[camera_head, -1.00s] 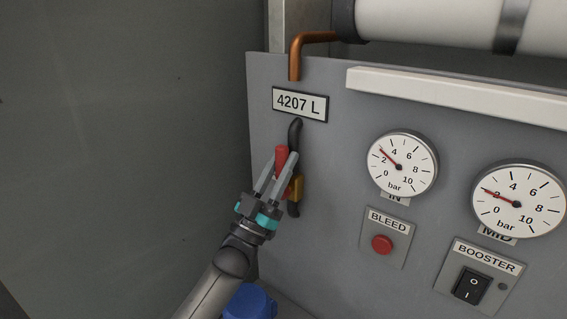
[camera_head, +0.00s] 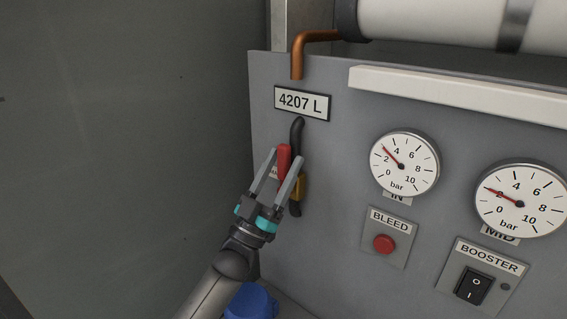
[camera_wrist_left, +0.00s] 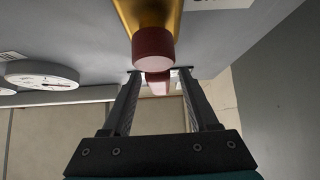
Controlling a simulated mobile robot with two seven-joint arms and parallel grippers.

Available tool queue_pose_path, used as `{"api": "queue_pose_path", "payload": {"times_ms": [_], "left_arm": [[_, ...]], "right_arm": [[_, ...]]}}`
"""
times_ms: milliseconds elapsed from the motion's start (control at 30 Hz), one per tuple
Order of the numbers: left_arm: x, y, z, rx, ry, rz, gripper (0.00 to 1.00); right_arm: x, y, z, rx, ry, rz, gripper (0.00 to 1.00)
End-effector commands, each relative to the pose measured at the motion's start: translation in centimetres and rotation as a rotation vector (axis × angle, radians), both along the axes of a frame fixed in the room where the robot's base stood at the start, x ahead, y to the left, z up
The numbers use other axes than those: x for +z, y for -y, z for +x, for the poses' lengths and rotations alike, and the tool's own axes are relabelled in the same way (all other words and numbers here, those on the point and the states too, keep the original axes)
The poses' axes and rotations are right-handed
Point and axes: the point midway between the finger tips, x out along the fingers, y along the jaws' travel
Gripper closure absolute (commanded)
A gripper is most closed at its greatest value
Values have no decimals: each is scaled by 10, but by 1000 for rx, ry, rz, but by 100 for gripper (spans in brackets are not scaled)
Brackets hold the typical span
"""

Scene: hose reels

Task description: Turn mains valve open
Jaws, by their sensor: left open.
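The mains valve is on the left part of the grey panel, below the 4207 L plate. Its red handle (camera_head: 284,160) stands roughly upright in front of a brass body (camera_head: 298,188) on a black pipe (camera_head: 297,134). My left gripper (camera_head: 283,158) is open, with its fingers on either side of the handle in the head view. In the left wrist view the red handle (camera_wrist_left: 153,50) and brass body (camera_wrist_left: 150,12) show beyond and between the spread fingers (camera_wrist_left: 156,72). Whether a finger touches the handle I cannot tell. My right gripper is not in view.
The panel carries a 4207 L plate (camera_head: 302,102), an IN gauge (camera_head: 404,164), a MID gauge (camera_head: 520,202), a red BLEED button (camera_head: 384,244) and a BOOSTER switch (camera_head: 473,286). A blue object (camera_head: 250,302) sits low by my arm. A grey wall (camera_head: 120,140) is at left.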

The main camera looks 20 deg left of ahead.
Motion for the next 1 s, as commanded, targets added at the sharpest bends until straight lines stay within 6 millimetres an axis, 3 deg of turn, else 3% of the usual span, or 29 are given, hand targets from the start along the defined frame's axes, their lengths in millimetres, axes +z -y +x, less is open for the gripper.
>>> {"api": "queue_pose_path", "payload": {"times_ms": [500, 700, 1000], "left_arm": [[-82, -29, -73, 0, -6, -1, 40], [-99, -36, -90, 1, -3, 0, 40], [-102, -38, -95, 1, 0, -1, 40]], "right_arm": [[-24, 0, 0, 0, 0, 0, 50], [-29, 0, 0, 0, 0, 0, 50], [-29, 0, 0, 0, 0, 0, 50]]}}
